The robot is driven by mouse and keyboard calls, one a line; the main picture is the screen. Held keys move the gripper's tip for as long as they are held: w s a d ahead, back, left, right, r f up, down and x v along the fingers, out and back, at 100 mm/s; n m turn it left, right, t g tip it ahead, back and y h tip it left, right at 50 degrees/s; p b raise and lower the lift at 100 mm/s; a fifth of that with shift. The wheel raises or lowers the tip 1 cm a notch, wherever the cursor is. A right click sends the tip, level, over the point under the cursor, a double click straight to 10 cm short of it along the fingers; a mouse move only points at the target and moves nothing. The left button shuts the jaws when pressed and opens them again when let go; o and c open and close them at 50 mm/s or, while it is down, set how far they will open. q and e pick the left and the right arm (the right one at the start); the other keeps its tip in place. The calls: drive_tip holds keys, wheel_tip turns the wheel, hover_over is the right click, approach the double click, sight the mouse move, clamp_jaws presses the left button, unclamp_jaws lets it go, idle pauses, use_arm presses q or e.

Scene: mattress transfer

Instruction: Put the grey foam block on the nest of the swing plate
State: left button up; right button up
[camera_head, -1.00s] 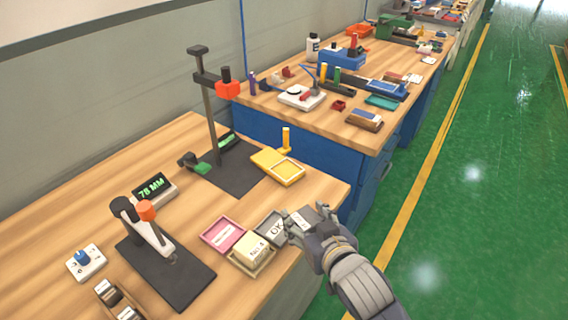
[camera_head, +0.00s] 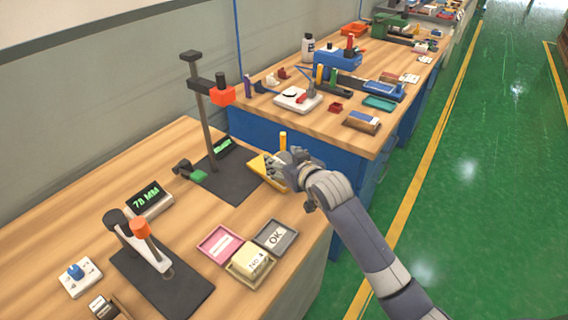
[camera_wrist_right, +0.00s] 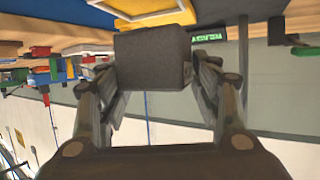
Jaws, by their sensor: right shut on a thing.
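The grey foam block (camera_wrist_right: 152,57) shows dark grey in the right wrist view, gripped between the fingers of my right gripper (camera_wrist_right: 155,85). In the head view my right gripper (camera_head: 276,170) is over the right part of the yellow swing plate (camera_head: 259,170) and hides much of it; the block cannot be made out there. A yellow post (camera_head: 283,140) stands behind the gripper. The wrist view also shows a yellow rimmed plate (camera_wrist_right: 150,10) beyond the block; I cannot tell whether they touch. The nest is not clearly visible. My left gripper is out of view.
A tall stand (camera_head: 207,110) with a red-orange head rises from a dark base left of the plate. Pink (camera_head: 208,244), tan (camera_head: 236,272) and grey OK (camera_head: 291,238) trays lie in front. A lever press (camera_head: 150,262) stands front left. A second bench is behind.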

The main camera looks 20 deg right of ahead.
drive_tip(key=w, duration=0.1)
drive_tip(key=w+d, duration=0.1)
drive_tip(key=shift+w+f, duration=0.2)
drive_tip(key=shift+w, duration=0.15)
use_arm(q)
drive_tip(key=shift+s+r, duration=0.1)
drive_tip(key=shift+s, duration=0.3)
use_arm(e)
drive_tip(key=shift+f, duration=1.75)
drive_tip(key=shift+c, duration=0.2)
drive_tip(key=shift+f, duration=0.1)
drive_tip(key=o, duration=1)
drive_tip(key=shift+o, duration=0.2)
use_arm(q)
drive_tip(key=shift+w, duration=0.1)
use_arm(e)
drive_tip(key=shift+s+r, duration=0.25)
drive_tip(key=shift+s, duration=0.15)
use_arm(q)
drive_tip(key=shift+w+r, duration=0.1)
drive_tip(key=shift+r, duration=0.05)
use_arm(e)
drive_tip(key=v, duration=1.1)
drive_tip(key=shift+s+d, duration=0.1)
